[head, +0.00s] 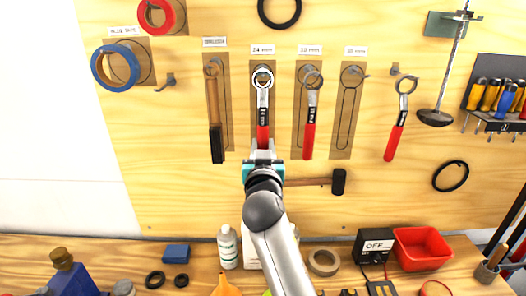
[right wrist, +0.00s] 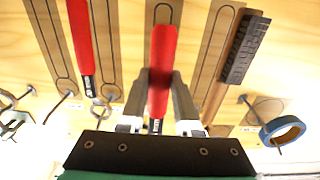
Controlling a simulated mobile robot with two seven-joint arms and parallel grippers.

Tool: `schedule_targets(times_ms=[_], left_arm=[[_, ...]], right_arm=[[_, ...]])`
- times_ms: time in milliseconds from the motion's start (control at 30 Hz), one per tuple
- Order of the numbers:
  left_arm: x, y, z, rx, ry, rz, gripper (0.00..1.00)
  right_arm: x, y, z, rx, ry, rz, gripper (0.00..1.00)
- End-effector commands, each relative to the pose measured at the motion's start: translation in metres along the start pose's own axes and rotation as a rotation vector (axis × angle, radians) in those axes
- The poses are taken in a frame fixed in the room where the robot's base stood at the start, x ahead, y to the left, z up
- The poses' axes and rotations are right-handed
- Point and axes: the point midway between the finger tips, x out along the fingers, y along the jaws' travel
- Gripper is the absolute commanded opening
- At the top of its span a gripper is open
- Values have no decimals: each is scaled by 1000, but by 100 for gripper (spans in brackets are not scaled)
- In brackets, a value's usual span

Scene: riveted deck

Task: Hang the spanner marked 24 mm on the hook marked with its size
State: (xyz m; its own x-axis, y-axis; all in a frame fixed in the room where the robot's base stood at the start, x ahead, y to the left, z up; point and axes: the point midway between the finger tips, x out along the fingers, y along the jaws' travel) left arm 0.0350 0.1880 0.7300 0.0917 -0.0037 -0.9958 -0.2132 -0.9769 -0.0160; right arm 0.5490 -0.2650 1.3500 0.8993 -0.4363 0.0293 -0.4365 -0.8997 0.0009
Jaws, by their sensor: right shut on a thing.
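A red-handled spanner (head: 263,115) is upright in front of the board outline under the label that reads 24 mm (head: 262,49). Its ring end is level with the hook there; I cannot tell whether the ring is around the hook. My right gripper (head: 263,152) is shut on the lower red handle, which also shows between the fingers in the right wrist view (right wrist: 160,75). The size marking on the spanner is too small to read. My left gripper is not in view.
A second red spanner (head: 310,120) hangs just right, and a third (head: 397,125) farther right. The outline (head: 347,110) between them is bare. A brush-like tool (head: 214,115) hangs left. A hammer (head: 338,181) lies across the board below. A bottle (head: 227,247) and red bin (head: 421,249) stand on the bench.

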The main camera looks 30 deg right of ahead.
Motion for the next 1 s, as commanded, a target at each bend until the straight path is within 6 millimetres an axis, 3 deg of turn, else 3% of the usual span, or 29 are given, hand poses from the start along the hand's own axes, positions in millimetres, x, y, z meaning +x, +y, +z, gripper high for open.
schedule_targets(times_ms=[1000], left_arm=[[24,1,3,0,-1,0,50]], right_arm=[[59,0,9,2,4,0,0]])
